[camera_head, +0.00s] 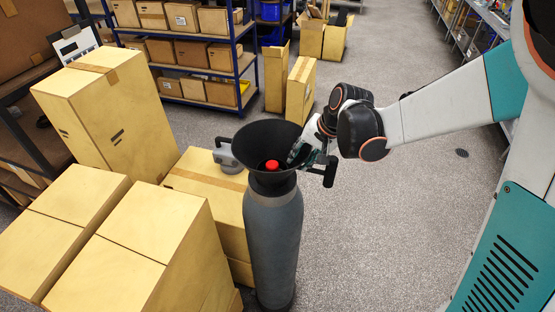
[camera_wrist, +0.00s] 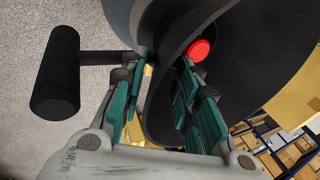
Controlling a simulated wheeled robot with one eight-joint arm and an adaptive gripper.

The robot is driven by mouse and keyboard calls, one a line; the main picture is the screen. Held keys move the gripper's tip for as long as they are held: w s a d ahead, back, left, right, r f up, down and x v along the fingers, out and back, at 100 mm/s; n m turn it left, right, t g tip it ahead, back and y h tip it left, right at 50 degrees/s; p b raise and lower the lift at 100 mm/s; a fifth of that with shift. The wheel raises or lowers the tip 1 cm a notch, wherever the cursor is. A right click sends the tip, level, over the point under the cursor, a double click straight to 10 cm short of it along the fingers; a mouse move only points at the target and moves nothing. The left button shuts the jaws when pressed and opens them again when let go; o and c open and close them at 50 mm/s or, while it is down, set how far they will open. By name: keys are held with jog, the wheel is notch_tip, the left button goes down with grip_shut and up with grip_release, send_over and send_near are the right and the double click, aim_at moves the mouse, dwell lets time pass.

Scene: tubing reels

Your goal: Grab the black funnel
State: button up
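The black funnel (camera_head: 268,145) sits upright, wide mouth up, on top of a tall grey cylinder (camera_head: 273,235). A red round piece (camera_head: 272,164) shows inside its mouth, and also in the wrist view (camera_wrist: 199,50). My gripper (camera_head: 305,152) is at the funnel's right rim. In the wrist view my gripper (camera_wrist: 168,65) has its two green fingers apart, one on each side of the funnel's wall (camera_wrist: 235,70). Whether either finger touches the wall, I cannot tell. A black handle-like bar (camera_head: 330,171) sticks out just below my gripper; it is large in the wrist view (camera_wrist: 57,75).
Boxes (camera_head: 150,230) crowd the left and front left, with a tall one (camera_head: 115,115) behind. A grey object (camera_head: 226,155) lies on a box (camera_head: 207,183) beside the cylinder. A shelf of cartons (camera_head: 190,50) stands at the back. The floor to the right is clear.

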grip_shut()
dwell(0.4)
